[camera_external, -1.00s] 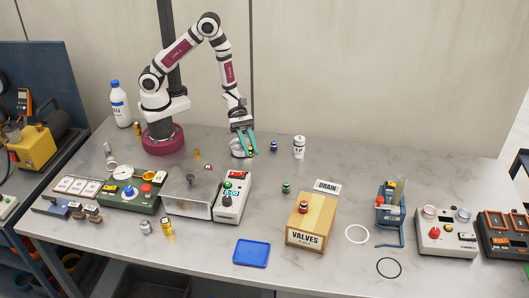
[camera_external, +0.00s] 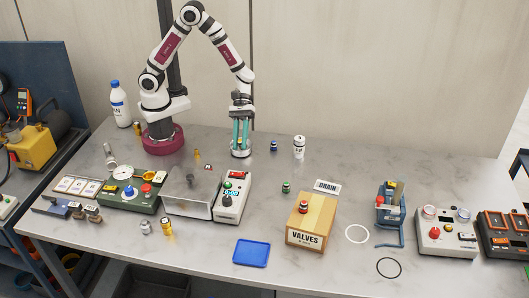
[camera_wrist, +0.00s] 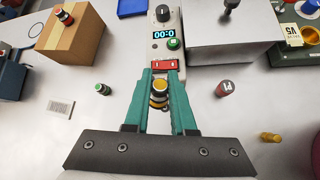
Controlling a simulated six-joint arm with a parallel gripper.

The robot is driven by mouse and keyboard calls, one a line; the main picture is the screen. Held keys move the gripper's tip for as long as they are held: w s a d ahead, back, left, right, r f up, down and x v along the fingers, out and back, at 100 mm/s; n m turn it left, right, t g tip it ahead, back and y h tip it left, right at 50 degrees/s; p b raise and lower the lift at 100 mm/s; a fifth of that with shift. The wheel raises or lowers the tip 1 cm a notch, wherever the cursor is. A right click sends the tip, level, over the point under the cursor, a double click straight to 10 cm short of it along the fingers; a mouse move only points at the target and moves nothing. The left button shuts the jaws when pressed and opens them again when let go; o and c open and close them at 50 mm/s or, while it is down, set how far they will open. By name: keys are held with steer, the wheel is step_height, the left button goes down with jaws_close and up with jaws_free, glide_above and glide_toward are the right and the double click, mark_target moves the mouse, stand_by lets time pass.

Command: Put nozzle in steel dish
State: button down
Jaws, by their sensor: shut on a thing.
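My gripper (camera_external: 240,152) points straight down near the back middle of the bench, in front of my base. The dish is not clearly seen in the wrist view.
A grey control box (camera_external: 232,197) and a steel box (camera_external: 187,195) stand in front of the gripper. A blue tray (camera_external: 252,252) lies at the front. Bench behind the valves box is mostly clear.

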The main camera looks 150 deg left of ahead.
steer(key=s+a+f+m+g, duration=0.15)
steer(key=s+a+m, duration=0.25)
steer(key=s+m, duration=0.55)
steer(key=s+a+f+m+g, duration=0.1)
steer(key=s+a+m+g, duration=0.2)
steer(key=m, duration=1.1)
steer(key=shift+t, duration=0.75)
steer(key=f, duration=0.5)
steer(key=s+f, duration=0.1)
steer(key=f, duration=0.1)
steer(key=shift+f, duration=0.3)
steer(key=c, duration=0.7)
jaws_free()
